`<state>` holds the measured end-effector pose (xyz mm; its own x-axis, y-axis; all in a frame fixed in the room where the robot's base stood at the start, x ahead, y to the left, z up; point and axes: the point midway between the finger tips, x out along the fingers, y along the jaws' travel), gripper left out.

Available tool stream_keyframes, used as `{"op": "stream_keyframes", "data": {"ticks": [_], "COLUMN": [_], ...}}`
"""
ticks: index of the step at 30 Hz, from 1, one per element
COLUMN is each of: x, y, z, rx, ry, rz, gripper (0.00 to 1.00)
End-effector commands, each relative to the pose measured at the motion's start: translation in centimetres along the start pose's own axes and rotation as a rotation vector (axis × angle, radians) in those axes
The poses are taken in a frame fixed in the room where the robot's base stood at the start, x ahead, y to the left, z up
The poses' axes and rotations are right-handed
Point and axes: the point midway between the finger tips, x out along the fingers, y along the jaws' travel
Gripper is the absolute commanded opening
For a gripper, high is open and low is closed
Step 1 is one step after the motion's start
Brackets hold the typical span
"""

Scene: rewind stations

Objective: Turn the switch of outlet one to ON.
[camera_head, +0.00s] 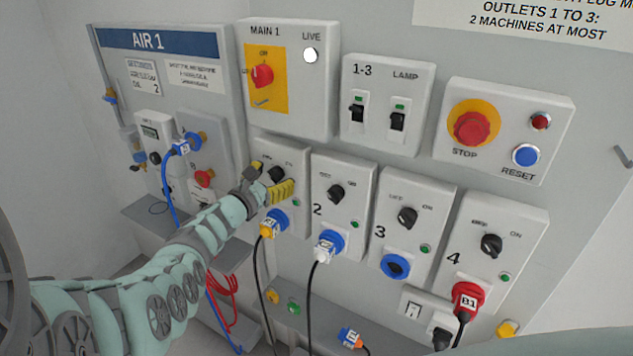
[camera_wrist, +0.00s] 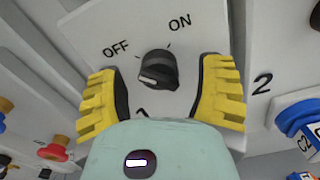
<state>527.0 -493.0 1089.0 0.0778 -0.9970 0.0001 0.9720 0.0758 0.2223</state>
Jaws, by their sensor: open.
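The outlet one switch is a black rotary knob (camera_wrist: 157,66) on a pale panel (camera_wrist: 95,28), with OFF printed at its upper left and ON at its upper right in the wrist view. A white mark shows on the knob's lower-left part; I cannot tell its setting for sure. In the head view the knob (camera_head: 278,173) is partly behind my gripper (camera_head: 270,181). In the wrist view my gripper (camera_wrist: 162,88) is open, its yellow-and-black fingers on either side of the knob, with visible gaps. The number below the knob is mostly hidden by my gripper.
Outlet 2's knob (camera_head: 336,193) is close on the right, with outlets 3 (camera_head: 407,216) and 4 (camera_head: 491,244) beyond. MAIN 1 (camera_head: 263,76) is above; AIR 1 (camera_head: 147,40) is left.

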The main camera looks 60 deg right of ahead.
Motion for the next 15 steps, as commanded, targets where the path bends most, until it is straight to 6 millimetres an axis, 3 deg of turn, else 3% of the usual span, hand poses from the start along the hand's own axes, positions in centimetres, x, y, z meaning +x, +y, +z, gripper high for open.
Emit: {"op": "stream_keyframes", "data": {"ticks": [4, 15], "x": [0.09, 0.04], "y": [-0.18, -0.11], "z": [0.07, 0.04], "rx": [0.0, 0.0], "ry": [-0.001, 0.0], "rz": [-0.004, -0.002], "gripper": [0.71, 0.33]}}
